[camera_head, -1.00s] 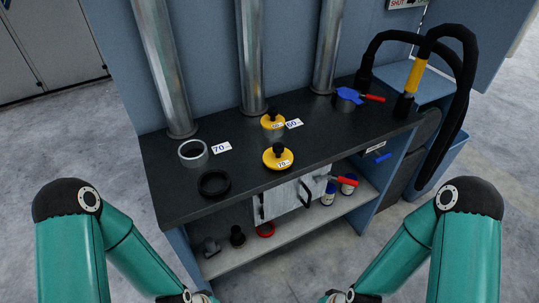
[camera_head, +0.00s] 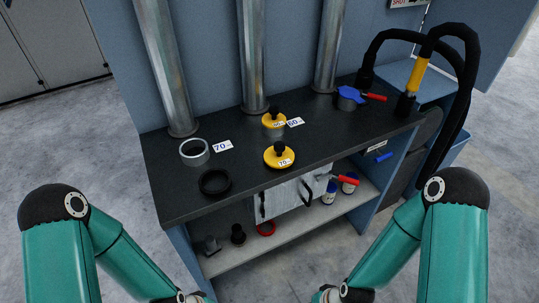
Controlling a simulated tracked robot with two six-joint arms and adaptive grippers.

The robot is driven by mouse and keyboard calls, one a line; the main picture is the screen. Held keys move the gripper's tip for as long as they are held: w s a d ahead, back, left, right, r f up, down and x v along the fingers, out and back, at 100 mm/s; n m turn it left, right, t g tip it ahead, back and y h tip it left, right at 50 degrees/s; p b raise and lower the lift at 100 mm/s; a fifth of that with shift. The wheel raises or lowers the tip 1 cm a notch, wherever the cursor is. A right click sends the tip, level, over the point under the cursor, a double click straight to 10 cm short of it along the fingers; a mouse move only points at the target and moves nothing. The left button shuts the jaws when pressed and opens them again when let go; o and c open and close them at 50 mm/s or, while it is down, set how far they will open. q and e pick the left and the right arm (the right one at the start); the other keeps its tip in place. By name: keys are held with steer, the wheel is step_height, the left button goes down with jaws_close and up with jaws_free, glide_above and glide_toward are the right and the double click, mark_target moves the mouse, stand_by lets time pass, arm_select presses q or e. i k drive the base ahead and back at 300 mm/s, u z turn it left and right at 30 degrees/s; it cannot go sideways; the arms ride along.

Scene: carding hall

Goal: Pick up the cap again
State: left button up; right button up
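A yellow cap (camera_head: 270,159) with a black knob and a "70" label lies on the dark bench top (camera_head: 325,135), near its front edge. A second yellow cap (camera_head: 267,120) with a black knob sits on a short grey stub behind it, beside a "60" card. An open grey ring-shaped stub (camera_head: 184,156) stands at the left beside a "70" card (camera_head: 223,146), with no cap on it. Both my arms come in from the lower corners and run out of the bottom edge. Neither gripper shows; both are below the picture.
A black ring (camera_head: 203,188) lies at the bench's front left. A blue-topped fitting (camera_head: 350,94) with a red handle and thick black hoses (camera_head: 466,80) are at the right. Metal pipes (camera_head: 253,60) rise along the back. The lower shelf (camera_head: 285,229) holds cans and small parts.

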mark_target(278, 156)
steer(key=z, duration=0.1)
steer(key=i, duration=0.2)
steer(key=u, duration=2.65)
steer(key=k, duration=1.7)
steer(key=z, duration=1.25)
steer(key=i, duration=1)
steer(key=u, duration=0.05)
